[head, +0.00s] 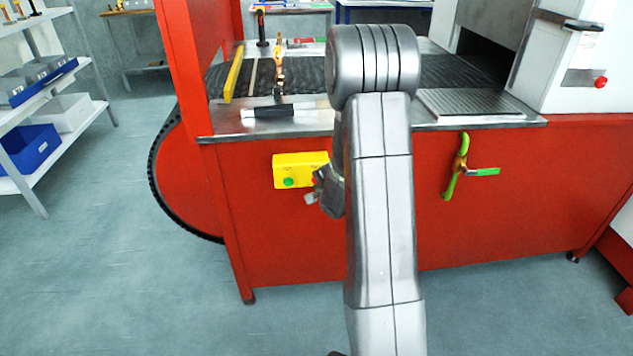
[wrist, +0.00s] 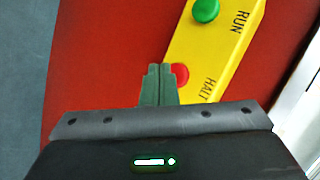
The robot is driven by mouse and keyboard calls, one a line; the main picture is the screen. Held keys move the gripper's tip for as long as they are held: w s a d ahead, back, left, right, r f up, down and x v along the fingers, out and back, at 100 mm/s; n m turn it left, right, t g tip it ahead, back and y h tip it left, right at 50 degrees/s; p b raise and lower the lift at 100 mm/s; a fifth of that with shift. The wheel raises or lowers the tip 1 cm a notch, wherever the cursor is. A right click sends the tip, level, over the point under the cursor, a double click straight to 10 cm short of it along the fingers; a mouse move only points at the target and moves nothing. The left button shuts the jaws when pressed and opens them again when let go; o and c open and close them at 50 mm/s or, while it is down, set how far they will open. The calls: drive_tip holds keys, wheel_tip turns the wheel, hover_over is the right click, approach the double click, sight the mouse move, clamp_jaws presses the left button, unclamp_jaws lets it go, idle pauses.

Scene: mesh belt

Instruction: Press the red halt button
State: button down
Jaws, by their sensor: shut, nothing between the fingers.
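The red halt button (wrist: 181,74) sits on a yellow control box (wrist: 215,50), beside the printed word HALT. In the wrist view the shut fingers of my gripper (wrist: 158,75) overlap the button's left side. I cannot tell whether they touch it. The green run button (wrist: 206,10) is at the other end of the box. In the head view the yellow box (head: 292,166) is on the red front panel, with the green button (head: 289,182) showing.
The red machine (head: 290,240) carries a dark mesh belt (head: 440,72) behind a metal ledge. A green-handled lever (head: 460,168) sticks out right of my arm. Another red button (head: 600,82) is on the white housing at right. Shelves (head: 40,120) stand at left; the floor between is clear.

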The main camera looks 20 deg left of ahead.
drive_tip(key=shift+w+a+r+p, duration=0.1)
drive_tip(key=shift+w+p, duration=0.05)
drive_tip(key=shift+p, duration=0.15)
drive_tip(key=shift+w+a+p, duration=0.15)
drive_tip(key=shift+w+p, duration=0.1)
drive_tip(key=shift+p, duration=0.05)
drive_tip(key=shift+w+a+p, duration=0.25)
drive_tip(key=shift+w+p, duration=0.15)
drive_tip(key=shift+p, duration=0.15)
idle(0.5)
drive_tip(key=shift+s, duration=0.15)
drive_tip(key=shift+s+d, duration=0.5)
drive_tip(key=shift+s, duration=0.15)
drive_tip(key=shift+s+d+b, duration=0.2)
drive_tip(key=shift+s+d, duration=0.25)
drive_tip(key=shift+s, duration=0.25)
drive_tip(key=shift+s+d+b, duration=0.25)
drive_tip(key=shift+s+d, duration=0.15)
drive_tip(key=shift+s, duration=0.3)
drive_tip(key=shift+s+d+b, duration=0.2)
drive_tip(key=shift+s+d, duration=0.25)
drive_tip(key=shift+s, duration=0.25)
